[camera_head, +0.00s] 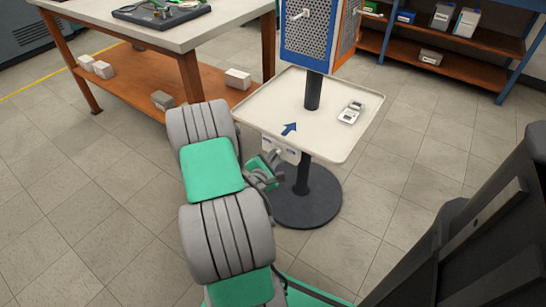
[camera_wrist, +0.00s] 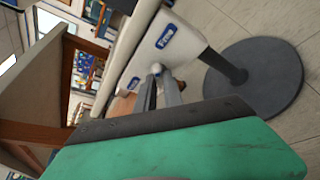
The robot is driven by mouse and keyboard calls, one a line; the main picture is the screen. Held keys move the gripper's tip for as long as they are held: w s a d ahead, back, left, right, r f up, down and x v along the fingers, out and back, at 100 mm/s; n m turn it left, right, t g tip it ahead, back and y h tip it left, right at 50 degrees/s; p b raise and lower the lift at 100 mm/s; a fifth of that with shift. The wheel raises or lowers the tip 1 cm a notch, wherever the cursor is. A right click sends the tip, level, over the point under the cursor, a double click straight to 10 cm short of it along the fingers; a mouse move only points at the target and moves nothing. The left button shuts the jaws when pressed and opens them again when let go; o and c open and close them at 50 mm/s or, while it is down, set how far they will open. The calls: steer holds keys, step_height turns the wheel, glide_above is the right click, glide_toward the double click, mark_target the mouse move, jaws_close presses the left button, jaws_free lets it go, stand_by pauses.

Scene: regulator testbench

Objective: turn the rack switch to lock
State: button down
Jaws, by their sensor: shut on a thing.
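The rack is a cream tray (camera_head: 345,137) on a black post with a round dark base (camera_head: 325,205). A white switch box (camera_head: 291,155) hangs under the tray's front edge. In the wrist view the box (camera_wrist: 180,58) carries blue labels, and the small pale rack switch (camera_wrist: 156,69) sticks out from it. My gripper (camera_head: 277,157) is at the box, and its two grey fingers (camera_wrist: 157,80) are shut on the switch. The fingertips cover part of the switch, so its exact angle is hard to tell. The head view does not show the switch clearly.
A workbench (camera_head: 190,33) with an orange lower shelf stands close at the left. A perforated blue and orange panel (camera_head: 312,35) rises above the tray. A small white device (camera_head: 350,112) and a blue arrow (camera_head: 289,128) are on the tray.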

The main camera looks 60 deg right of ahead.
steer(key=shift+r, duration=0.15)
steer(key=shift+w+n+g+y+p, duration=0.2)
steer(key=shift+n+g+p, duration=1.2)
steer(key=shift+n, duration=0.65)
steer(key=shift+w+n+g+y+p, duration=0.2)
steer(key=shift+n+g+p, duration=1.1)
steer(key=shift+n, duration=0.7)
steer(key=shift+w+n+g+y+p, duration=0.1)
steer(key=shift+n+g+y+p, duration=0.1)
steer(key=shift+n+g+p, duration=1.55)
steer(key=shift+n+t+b, duration=0.25)
steer(key=shift+n+b, duration=0.05)
steer(key=shift+n, duration=0.1)
steer(key=c, duration=1.5)
jaws_free()
steer(key=shift+d, duration=0.1)
steer(key=shift+o, duration=0.2)
